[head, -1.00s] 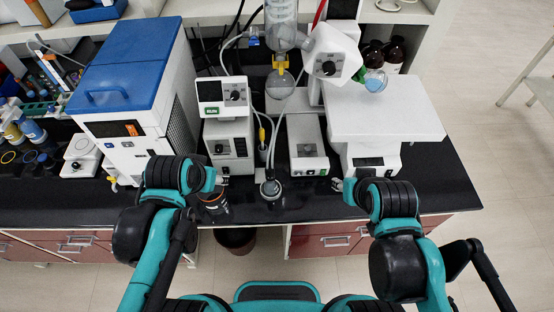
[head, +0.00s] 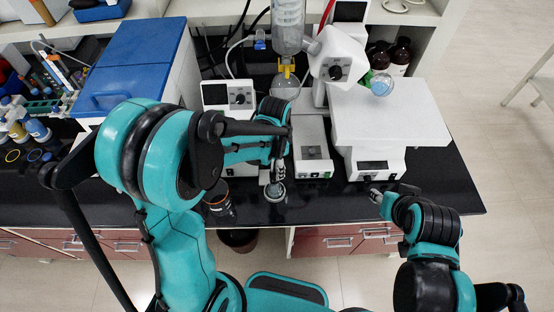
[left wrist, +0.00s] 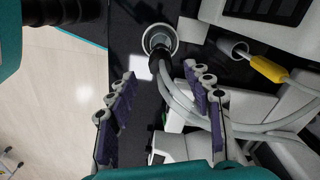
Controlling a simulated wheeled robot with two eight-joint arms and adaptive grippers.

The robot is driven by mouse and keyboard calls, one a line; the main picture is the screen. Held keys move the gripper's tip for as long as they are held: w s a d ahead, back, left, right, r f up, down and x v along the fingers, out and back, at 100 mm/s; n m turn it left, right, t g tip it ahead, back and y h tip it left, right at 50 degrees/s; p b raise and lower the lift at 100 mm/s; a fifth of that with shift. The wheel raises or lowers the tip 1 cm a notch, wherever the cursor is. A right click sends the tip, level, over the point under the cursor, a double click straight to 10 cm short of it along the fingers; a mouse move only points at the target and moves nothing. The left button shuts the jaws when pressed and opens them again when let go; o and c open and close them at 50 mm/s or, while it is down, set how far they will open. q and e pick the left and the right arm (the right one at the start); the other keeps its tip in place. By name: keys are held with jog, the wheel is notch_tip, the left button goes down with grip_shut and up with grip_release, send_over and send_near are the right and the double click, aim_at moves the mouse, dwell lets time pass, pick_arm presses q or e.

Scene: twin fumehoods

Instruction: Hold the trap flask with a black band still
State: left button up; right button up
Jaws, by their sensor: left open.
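The trap flask (head: 275,193) stands on the black bench top near its front edge, seen from above with a pale round rim. In the left wrist view the flask (left wrist: 161,38) has a black stopper with grey hoses running from it; I cannot make out its band. My left gripper (head: 276,176) is at the flask's far side in the head view.
A dark bottle with an orange ring (head: 220,204) stands left of the flask. Behind are a white control box (head: 228,97), a small white device (head: 313,152) and a rotary evaporator (head: 338,62). A blue-lidded white unit (head: 135,60) is at left. Bare bench lies right of the flask.

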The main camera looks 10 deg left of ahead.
aim_at(274, 176)
pick_arm(q)
notch_tip(274, 176, down, 4)
jog(key=shift+w, duration=0.15)
jog(key=shift+f, duration=0.35)
grip_shut()
grip_release()
